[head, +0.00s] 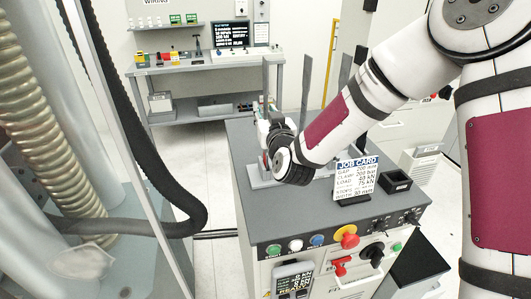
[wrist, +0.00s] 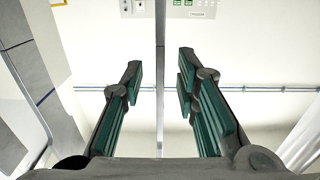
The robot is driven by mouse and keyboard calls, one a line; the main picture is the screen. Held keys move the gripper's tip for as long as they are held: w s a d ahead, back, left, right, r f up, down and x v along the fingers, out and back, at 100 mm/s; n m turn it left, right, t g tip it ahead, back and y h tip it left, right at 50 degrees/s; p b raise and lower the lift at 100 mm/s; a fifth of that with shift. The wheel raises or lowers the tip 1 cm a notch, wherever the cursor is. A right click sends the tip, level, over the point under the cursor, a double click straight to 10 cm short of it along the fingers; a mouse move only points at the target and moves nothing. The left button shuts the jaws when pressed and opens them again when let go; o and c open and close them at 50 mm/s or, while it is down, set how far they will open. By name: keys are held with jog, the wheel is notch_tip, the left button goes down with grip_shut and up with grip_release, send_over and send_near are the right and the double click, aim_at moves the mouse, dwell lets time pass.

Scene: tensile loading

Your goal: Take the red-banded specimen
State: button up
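My gripper (wrist: 161,62) is open in the wrist view, its two green-padded fingers spread wide. A thin grey upright bar (wrist: 160,25) stands in the gap between them as seen there, and neither pad touches it. I cannot tell its depth, and no red band shows on it. My wrist hides most of the gripper there.
The grey console (head: 262,228) carries a job card (head: 356,176), a black open box (head: 396,181) and several buttons and knobs along its front. A workbench (head: 200,66) stands at the back. A frame with black hose (head: 190,215) is at left.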

grip_shut()
jog(key=shift+r, duration=0.15)
